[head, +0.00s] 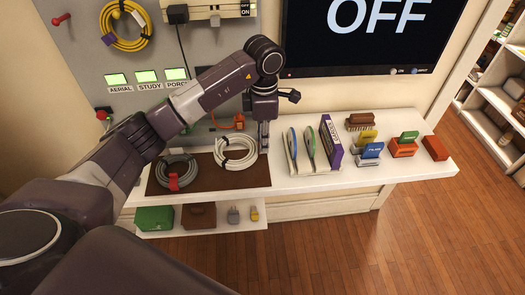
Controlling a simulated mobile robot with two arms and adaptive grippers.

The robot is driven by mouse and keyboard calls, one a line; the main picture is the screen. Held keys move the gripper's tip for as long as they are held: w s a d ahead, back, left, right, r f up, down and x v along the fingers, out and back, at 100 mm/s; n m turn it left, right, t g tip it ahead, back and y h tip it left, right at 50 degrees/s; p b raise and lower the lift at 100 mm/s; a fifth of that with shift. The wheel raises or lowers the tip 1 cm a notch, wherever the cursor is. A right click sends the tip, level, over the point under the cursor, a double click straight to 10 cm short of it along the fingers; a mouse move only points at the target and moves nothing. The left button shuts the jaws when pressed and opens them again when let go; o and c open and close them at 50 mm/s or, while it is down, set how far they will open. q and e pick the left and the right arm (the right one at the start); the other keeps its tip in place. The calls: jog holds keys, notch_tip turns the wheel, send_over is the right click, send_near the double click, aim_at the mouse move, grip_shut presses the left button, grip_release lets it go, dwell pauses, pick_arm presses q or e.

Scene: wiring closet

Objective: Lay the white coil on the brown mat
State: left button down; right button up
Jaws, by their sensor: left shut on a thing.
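The white coil (221,161) is a ring of pale cable over the back right part of the brown mat (240,181) on the white shelf. It looks flat and low over the mat; I cannot tell whether its whole underside touches. My left gripper (264,149) points down at the coil's right edge and is shut on it. The fingers hide a little of that edge. A grey coil (189,178) with a red tie lies on the mat's left part. My right gripper is not in view.
Upright discs and a purple box (331,139) stand right of the mat. Further right are a brush (360,120), several coloured blocks and a red block (435,148). A lower shelf holds a green box (154,218). A yellow coil (124,42) hangs on the wall panel.

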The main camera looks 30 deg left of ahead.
pick_arm(q)
jog(key=shift+s+f, duration=0.25)
jog(key=shift+f, duration=0.65)
notch_tip(320, 180, down, 4)
jog(key=shift+w+p, duration=0.15)
jog(key=shift+p, duration=0.45)
jog(key=c, duration=1.8)
grip_release()
jog(key=shift+f, duration=0.1)
jog(key=shift+o, duration=0.2)
